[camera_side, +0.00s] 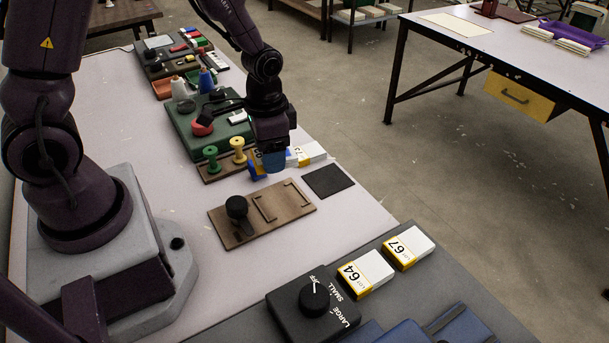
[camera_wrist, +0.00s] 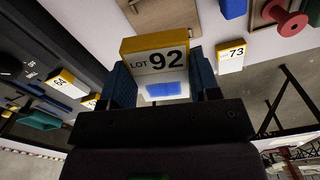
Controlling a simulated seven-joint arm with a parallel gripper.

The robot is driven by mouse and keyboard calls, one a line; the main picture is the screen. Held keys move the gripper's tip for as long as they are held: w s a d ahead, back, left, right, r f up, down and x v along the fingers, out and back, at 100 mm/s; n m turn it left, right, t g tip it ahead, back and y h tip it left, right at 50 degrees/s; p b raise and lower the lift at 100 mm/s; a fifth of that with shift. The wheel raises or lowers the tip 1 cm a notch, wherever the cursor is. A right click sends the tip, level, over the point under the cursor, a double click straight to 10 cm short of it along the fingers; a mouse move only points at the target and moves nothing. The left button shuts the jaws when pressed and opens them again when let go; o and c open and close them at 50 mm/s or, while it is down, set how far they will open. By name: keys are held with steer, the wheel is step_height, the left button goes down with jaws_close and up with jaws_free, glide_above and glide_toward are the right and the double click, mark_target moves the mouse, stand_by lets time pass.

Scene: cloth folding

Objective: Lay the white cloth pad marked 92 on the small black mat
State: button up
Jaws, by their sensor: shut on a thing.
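The white pad marked 92 (camera_wrist: 150,62), with a yellow band and the word LOT, is between the two blue fingers of my gripper (camera_wrist: 160,82) in the wrist view. My gripper is shut on it, and its labelled end faces the wrist camera. In the side view my gripper (camera_side: 275,160) hangs just left of the small black mat (camera_side: 328,180), apart from it. The mat lies flat and bare on the table. The held pad is largely hidden by the fingers in the side view, so I cannot tell its height above the table.
A white pad marked 73 (camera_wrist: 231,58) lies near my gripper. A brown board with a black knob (camera_side: 237,208) is in front, and yellow (camera_side: 238,150) and green (camera_side: 210,158) spools stand to the left. Pads marked 64 (camera_side: 364,272) and 67 (camera_side: 408,247) lie nearer the camera.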

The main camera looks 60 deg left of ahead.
steer(key=shift+s+r+m, duration=0.2)
steer(key=shift+r+m, duration=0.25)
steer(key=shift+m, duration=0.15)
steer(key=shift+w+m, duration=0.15)
steer(key=shift+m, duration=0.15)
steer(key=w+f, duration=0.3)
steer(key=w, duration=0.5)
glide_above(325, 180)
steer(key=f, duration=0.6)
steer(key=shift+s, duration=0.35)
steer(key=shift+w+f, duration=0.35)
steer(key=shift+f, duration=1.5)
steer(key=shift+f, duration=0.15)
steer(key=o, duration=0.9)
